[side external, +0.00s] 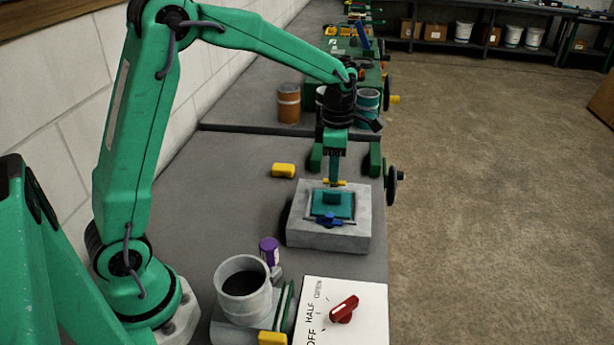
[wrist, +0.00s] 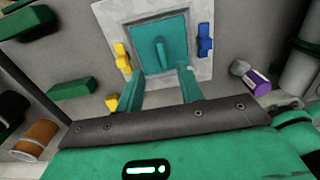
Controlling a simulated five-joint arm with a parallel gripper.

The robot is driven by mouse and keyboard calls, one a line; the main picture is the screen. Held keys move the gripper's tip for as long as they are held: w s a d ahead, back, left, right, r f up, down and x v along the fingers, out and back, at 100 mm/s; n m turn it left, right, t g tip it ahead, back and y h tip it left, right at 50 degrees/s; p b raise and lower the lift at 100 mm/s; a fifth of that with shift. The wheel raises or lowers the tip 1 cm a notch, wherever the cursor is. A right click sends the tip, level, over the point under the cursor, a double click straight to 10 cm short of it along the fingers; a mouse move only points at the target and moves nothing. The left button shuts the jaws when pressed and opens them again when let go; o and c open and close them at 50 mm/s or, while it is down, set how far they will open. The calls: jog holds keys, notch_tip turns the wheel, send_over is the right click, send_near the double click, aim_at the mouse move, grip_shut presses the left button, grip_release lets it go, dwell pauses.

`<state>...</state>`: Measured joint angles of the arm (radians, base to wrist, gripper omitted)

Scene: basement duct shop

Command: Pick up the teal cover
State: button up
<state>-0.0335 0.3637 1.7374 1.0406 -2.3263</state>
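The teal cover (side external: 345,212) is a square plate with a raised handle, set in the top of a grey block (side external: 345,240). In the wrist view the cover (wrist: 178,27) lies ahead of my fingers, its upright handle (wrist: 160,52) lined up between them. A blue clip (side external: 330,221) sits on one side of the cover and a yellow clip (wrist: 122,57) on the opposite side. My gripper (wrist: 160,74) is open, its two fingers apart with nothing between the tips. In the side view my gripper (side external: 334,178) points down near the cover's far side; the exact gap is unclear.
A loose yellow block (side external: 283,170) lies left of the grey block. A purple-topped container (side external: 269,250), a grey cup (side external: 243,283) and a white panel with a red knob (side external: 344,308) are in front. Orange (side external: 289,103) and teal (side external: 367,104) cans stand behind.

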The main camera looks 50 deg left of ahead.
aim_at(333, 191)
jog(key=shift+s+f, duration=0.2)
jog(key=shift+f, duration=3.7)
grip_shut()
